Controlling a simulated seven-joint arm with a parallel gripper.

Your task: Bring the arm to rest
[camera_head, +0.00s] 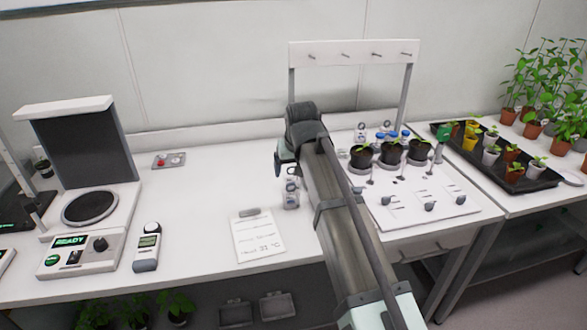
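My arm reaches from the bottom right up over the middle of the white bench (200,210). Its far end is a dark joint above the bench, in front of the back wall. A small part at the left of that joint seems to be my gripper (280,166). Its fingers are hidden or too small to make out, so I cannot tell whether it is open or holds anything. Small bottles (291,195) stand on the bench just below it in the picture; I cannot tell the gap.
A white instrument (75,258) reading READY and a handheld meter (147,248) stand left. A note sheet (258,238) lies mid-bench. A peg rack (353,54), potted seedlings (392,153) and a black plant tray (540,182) are right. Bare bench lies left of my arm.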

